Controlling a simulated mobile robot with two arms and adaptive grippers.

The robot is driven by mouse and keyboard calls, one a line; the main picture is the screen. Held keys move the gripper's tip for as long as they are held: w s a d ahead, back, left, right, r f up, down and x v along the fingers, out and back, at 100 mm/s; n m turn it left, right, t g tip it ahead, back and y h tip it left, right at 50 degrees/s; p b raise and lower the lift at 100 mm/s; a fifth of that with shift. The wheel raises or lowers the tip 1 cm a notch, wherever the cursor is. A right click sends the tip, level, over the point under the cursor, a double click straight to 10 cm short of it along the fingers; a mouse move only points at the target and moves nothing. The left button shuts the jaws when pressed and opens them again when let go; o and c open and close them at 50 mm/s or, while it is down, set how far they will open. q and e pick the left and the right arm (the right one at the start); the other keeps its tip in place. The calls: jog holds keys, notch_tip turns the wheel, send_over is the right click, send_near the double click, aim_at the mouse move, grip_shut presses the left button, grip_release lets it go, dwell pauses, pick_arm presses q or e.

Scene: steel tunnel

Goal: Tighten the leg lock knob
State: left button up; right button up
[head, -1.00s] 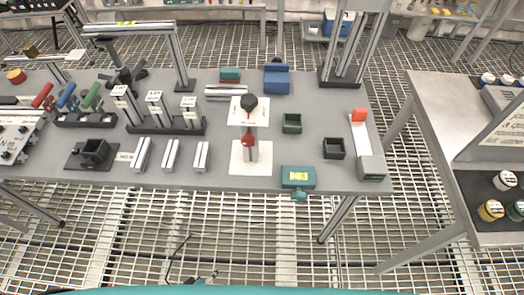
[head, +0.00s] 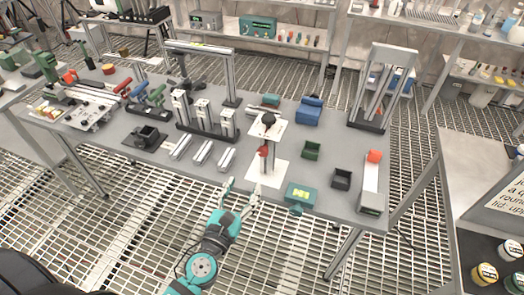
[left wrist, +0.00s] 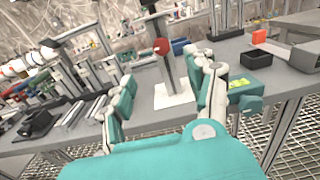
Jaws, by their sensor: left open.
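My left gripper (head: 243,188) is open and empty, low at the table's front edge, in front of and slightly left of the stand. In the left wrist view the stand's post stands beyond and between the open fingers (left wrist: 163,72). My right gripper is not in view.
A teal box with a lit display (head: 300,194) sits right of the stand at the table's front edge. Green (head: 311,150) and black (head: 341,179) bins stand further right. Grey bars (head: 203,153) lie to the left. Open grating floor lies in front.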

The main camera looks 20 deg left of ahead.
aim_at(262, 153)
pick_arm(q)
jog(key=w, duration=0.4)
jog(key=w+p, duration=0.1)
jog(key=w, duration=0.2)
jog(key=w+d+p, duration=0.1)
jog(key=w, duration=0.3)
jog(key=shift+w, duration=0.9)
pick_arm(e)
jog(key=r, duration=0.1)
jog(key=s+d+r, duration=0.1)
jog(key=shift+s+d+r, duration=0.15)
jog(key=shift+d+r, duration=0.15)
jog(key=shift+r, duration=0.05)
pick_arm(q)
grip_shut()
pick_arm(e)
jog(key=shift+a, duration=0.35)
